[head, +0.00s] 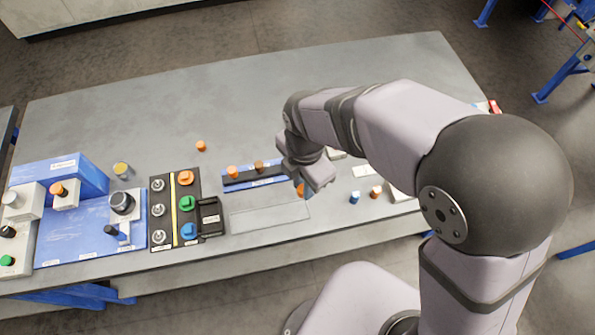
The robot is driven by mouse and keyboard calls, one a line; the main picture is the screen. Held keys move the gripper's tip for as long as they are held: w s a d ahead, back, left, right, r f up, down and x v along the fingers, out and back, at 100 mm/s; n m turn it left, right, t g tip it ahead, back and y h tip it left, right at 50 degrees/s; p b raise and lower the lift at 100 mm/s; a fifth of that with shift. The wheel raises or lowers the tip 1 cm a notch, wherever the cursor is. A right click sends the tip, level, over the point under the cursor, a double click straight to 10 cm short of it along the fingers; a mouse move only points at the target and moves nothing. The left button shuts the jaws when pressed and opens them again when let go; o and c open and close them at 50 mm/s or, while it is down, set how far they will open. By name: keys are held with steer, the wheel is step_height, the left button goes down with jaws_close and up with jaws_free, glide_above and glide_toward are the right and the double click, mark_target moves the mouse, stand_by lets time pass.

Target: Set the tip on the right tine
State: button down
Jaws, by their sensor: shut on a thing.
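My gripper (303,188) is over the table, right of the blue-and-black fixture. A small orange piece (300,190), probably the tip, shows at its fingers; most of it is hidden by the gripper. The blue fixture (262,184) carries a dark bar (240,179). An orange cap (232,171) stands toward the bar's left and a brown cap (258,166) near its middle. The fixture's right end is close to my gripper and partly covered by my arm. I cannot tell which part is the right tine.
A loose orange piece (200,146) lies behind the fixture. A button panel (161,212) and a blue station (80,240) stand at left. The back of the table (190,95) is clear.

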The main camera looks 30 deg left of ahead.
steer(key=w+a+p, duration=0.3)
steer(key=w+a, duration=0.5)
steer(key=a, duration=0.2)
steer(key=shift+w+a, duration=0.35)
steer(key=shift+f+b, duration=1.65)
steer(key=shift+f, duration=0.8)
steer(key=shift+f, duration=1.25)
stand_by(1.8)
steer(key=c, duration=1.5)
jaws_free()
steer(key=shift+r, duration=0.1)
